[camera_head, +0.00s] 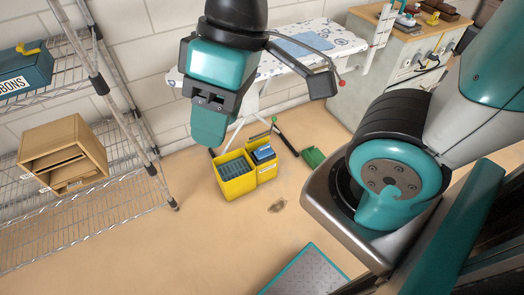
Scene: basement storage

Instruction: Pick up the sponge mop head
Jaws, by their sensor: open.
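I cannot make out the sponge mop head for certain. A yellow two-part bucket (232,184) stands on the floor, with a grey-blue ribbed piece (236,171) in its left part and a blue item (263,153) in its right part. A dark and green stick-like thing (283,138) lies behind the bucket's right side. My gripper (252,72) hangs high at the upper middle. It is open, with dark fingers spread to either side, and appears empty. It overlaps the view above the bucket but is well apart from it.
A wire shelf (95,195) with a wooden box (66,152) and a blue box (24,70) stands left. An ironing board (325,40) and cabinet (375,70) are behind. A green item (313,157) and brown patch (278,205) lie on the floor.

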